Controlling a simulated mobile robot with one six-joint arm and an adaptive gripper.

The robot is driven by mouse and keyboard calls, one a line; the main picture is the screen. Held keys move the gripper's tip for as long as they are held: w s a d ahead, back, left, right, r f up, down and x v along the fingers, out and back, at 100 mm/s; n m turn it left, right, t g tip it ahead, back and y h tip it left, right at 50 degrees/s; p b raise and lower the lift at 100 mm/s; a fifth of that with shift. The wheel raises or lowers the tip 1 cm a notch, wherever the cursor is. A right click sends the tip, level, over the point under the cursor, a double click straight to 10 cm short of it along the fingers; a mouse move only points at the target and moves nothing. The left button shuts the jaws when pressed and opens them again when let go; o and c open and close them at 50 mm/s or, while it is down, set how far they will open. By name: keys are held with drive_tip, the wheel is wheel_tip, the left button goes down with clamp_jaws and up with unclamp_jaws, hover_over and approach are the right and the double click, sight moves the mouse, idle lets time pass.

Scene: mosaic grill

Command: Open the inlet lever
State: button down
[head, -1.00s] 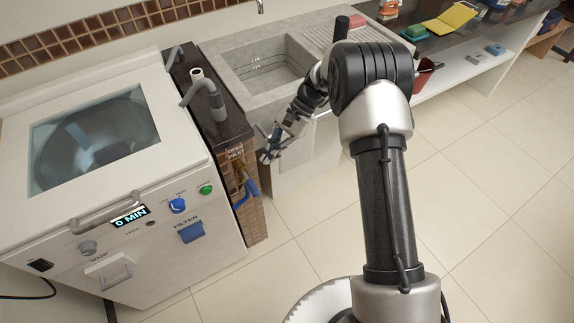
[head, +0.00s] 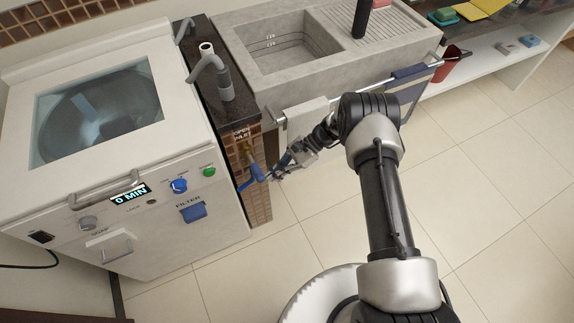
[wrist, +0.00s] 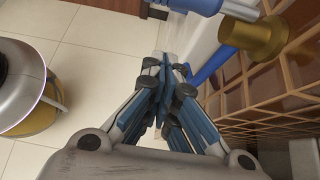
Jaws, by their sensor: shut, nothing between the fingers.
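A brass valve (wrist: 252,36) sticks out from the brown tiled side of the narrow counter. A thin blue lever (wrist: 212,64) runs from beside it; in the head view the lever (head: 243,184) points down and left. A thicker blue cylinder (wrist: 195,4) shows at the top of the wrist view, and in the head view (head: 257,172). My gripper (wrist: 172,68) is shut and empty. In the head view my gripper (head: 271,175) is just right of the blue parts. The fingers partly overlap the lever in the wrist view; I cannot tell whether they touch.
The white washer (head: 212,225) stands left of the tiled pillar. The stone sink (head: 265,88) is behind, with a towel rail (head: 350,87) and hanging cloths in front. A grey pipe (head: 222,80) rises from the dark counter. The floor (head: 480,200) on the right is clear.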

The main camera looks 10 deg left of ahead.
sight(255, 167)
drive_tip(key=shift+s+a+r, duration=0.15)
drive_tip(key=shift+a+r, duration=0.15)
drive_tip(key=shift+r, duration=0.25)
drive_tip(key=shift+s+a+r, duration=0.2)
drive_tip(key=shift+a+r, duration=0.05)
drive_tip(key=shift+r, duration=0.3)
drive_tip(key=shift+s+a+r, duration=0.15)
drive_tip(key=shift+a+r, duration=0.15)
drive_tip(key=shift+r, duration=0.25)
